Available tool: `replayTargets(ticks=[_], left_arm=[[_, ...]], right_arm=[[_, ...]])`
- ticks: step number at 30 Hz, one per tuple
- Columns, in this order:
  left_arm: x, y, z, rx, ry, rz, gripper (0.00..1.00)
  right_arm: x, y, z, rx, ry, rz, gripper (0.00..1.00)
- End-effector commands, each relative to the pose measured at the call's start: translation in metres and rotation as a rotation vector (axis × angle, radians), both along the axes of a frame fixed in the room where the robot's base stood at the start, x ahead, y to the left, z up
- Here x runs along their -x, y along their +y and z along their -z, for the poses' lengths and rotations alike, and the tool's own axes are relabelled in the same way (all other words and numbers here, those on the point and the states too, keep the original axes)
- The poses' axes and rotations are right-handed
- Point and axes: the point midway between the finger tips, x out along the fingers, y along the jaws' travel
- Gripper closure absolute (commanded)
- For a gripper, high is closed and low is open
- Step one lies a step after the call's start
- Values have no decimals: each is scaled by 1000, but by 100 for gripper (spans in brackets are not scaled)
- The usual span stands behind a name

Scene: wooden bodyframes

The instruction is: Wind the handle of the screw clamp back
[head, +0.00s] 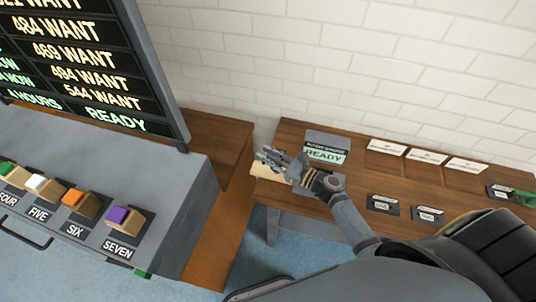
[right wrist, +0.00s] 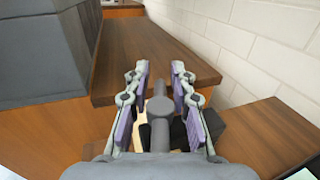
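The grey screw clamp shows in the right wrist view as a round screw end (right wrist: 160,106) with a thin bar sticking up from it and a thicker bar below. In that view my right gripper (right wrist: 160,72) is open, with one finger on each side of the grey part. Gaps show between the fingers and the bar. In the head view my right gripper (head: 268,156) is at the left end of the right-hand bench, and it hides most of the clamp. A pale wooden piece (head: 264,173) lies under it. My left gripper is out of view.
The wooden bench (head: 350,187) carries a grey box with a READY display (head: 325,156), white cards and small dark label plates. A grey console (head: 165,190) with coloured blocks stands left. A brick wall (head: 400,80) is behind.

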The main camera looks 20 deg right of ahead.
Motion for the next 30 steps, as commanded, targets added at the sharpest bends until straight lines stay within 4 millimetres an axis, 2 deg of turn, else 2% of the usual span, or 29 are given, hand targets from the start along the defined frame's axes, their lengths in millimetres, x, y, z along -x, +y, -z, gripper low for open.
replayTargets(ticks=[1, 4, 19, 30], left_arm=[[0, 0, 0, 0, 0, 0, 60], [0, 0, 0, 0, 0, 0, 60], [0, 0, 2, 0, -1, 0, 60], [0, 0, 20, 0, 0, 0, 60]], right_arm=[[0, 0, 0, 0, 0, 0, 88], [0, 0, 0, 0, 0, 0, 100], [1, 0, 1, 1, 1, -22, 100], [6, 5, 4, 3, 1, -233, 100]])
